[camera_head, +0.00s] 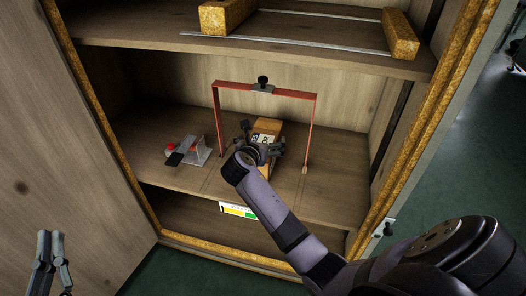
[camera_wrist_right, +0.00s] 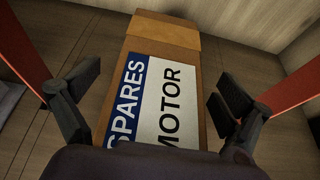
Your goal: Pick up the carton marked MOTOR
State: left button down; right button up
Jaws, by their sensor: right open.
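The MOTOR carton (camera_head: 268,127) is a brown box on the middle shelf, inside a red frame. In the right wrist view the carton (camera_wrist_right: 163,32) shows a blue and white label reading SPARES and MOTOR. My right gripper (camera_head: 261,138) reaches into the red frame at the carton. In the right wrist view its open fingers (camera_wrist_right: 160,88) are on either side of the carton, with gaps showing; the near end is hidden by the gripper body. My left gripper (camera_head: 51,238) is at the lower left, away from the shelves, its fingers apart and empty.
The red frame (camera_head: 312,130) stands around the carton with a dark knob on top. The cabinet door (camera_head: 75,190) stands left. Orange blocks (camera_head: 401,36) and rails lie on the upper shelf.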

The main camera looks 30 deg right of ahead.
jog(key=shift+c, duration=0.2)
jog(key=c, duration=1.9)
jog(key=shift+r, duration=0.15)
jog(key=shift+c, duration=0.3)
